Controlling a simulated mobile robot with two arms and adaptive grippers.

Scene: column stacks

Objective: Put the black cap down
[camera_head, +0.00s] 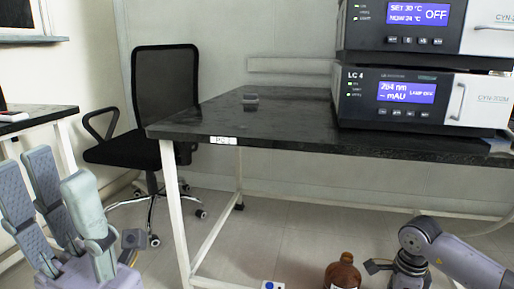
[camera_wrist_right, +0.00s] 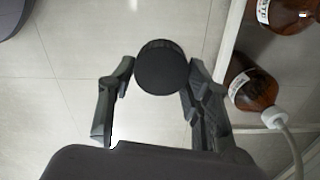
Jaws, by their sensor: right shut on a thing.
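The black cap (camera_wrist_right: 162,66) is round and dark with a ribbed edge. In the right wrist view it sits between the fingertips of my right gripper (camera_wrist_right: 155,75), which is shut on it, above the floor. In the head view my right gripper (camera_head: 378,266) is low at the bottom right, and I cannot make out the cap there. My left gripper (camera_head: 52,185) is at the lower left of the head view, its fingers spread and nothing seen between them.
A black-topped table (camera_head: 215,122) carries stacked instruments (camera_head: 425,97) and a small grey object (camera_head: 250,99). Its left top is mostly clear. A brown bottle (camera_head: 342,273) stands low, left of my right gripper. Brown bottles (camera_wrist_right: 252,82) also show right of the cap. A chair (camera_head: 165,90) stands behind.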

